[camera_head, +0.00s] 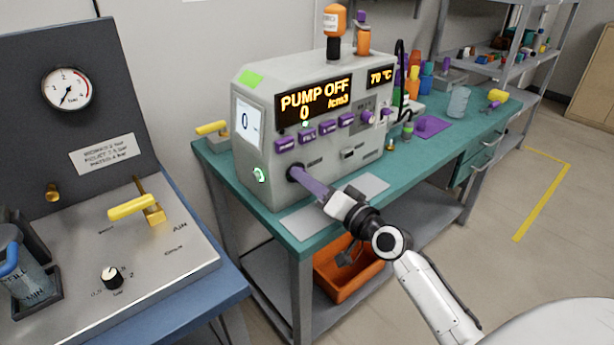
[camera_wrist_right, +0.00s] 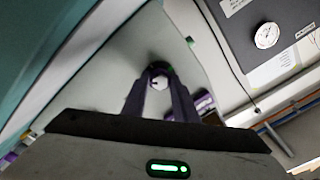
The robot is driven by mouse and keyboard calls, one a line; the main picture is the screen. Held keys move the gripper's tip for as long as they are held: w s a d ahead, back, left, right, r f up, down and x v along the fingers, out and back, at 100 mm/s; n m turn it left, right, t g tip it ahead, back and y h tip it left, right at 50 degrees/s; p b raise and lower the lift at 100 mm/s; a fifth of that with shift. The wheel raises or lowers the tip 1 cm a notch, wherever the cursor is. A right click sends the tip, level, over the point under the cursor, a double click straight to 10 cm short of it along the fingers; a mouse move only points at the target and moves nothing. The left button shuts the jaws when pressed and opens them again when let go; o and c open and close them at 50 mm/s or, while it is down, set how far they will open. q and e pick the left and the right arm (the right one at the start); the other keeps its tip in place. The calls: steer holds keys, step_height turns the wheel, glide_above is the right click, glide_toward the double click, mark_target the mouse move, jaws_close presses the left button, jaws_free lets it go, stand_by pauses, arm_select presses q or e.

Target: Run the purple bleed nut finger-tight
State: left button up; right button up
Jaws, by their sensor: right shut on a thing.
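The grey machine (camera_head: 262,172) with the lit "PUMP OFF" display stands on the green bench. My right gripper (camera_head: 297,174) reaches its lower front left, with its long purple-grey fingers pointing into a dark round fitting there. In the right wrist view the gripper (camera_wrist_right: 159,82) is shut, with both fingertips on a small round part (camera_wrist_right: 160,78) with a pale centre and dark rim, at the grey panel. This is where the bleed nut appears to be; the fingers mostly cover it and its purple colour is not clear. My left gripper is not in view.
A green-lit button (camera_head: 260,174) is left of the fitting, and purple buttons (camera_head: 307,136) run above it. A grey plate (camera_head: 362,188) lies on the bench (camera_head: 408,167). An orange bin (camera_head: 340,275) sits below. A gauge panel (camera_head: 35,85) stands left.

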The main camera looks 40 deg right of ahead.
steer(key=m+p, duration=0.1)
steer(key=m, duration=0.4)
steer(key=shift+f+m, duration=0.1)
steer(key=shift+m, duration=0.2)
steer(key=shift+f+m+p, duration=0.15)
steer(key=shift+m+p, duration=0.5)
steer(key=shift+m, duration=1.55)
steer(key=shift+s+f, duration=0.1)
steer(key=o, duration=1.1)
steer(key=shift+s, duration=0.1)
steer(key=shift+c, duration=0.2)
steer(key=shift+r, duration=0.2)
